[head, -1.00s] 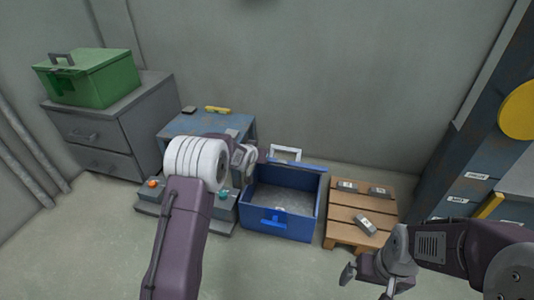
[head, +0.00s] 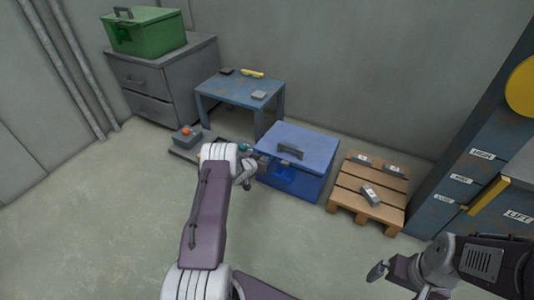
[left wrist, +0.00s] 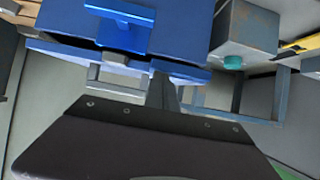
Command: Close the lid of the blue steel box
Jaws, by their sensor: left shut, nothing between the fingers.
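The blue steel box (head: 300,183) stands on the floor right of centre in the head view. Its lid (head: 312,143) is down over the opening, with a grey handle on top; whether it is fully seated I cannot tell. The box also shows close up in the left wrist view (left wrist: 185,25). My left gripper (head: 262,164) is shut and empty at the box's front left edge; whether it touches is unclear. My right gripper (head: 396,280) is open and empty, low on the right, in front of the pallet.
A wooden pallet (head: 352,186) with small grey blocks stands right of the box. A blue table (head: 233,91) is behind left, near a control pedestal with an orange button (head: 187,131). A green box (head: 149,33) sits on a grey cabinet (head: 172,71). Front floor is clear.

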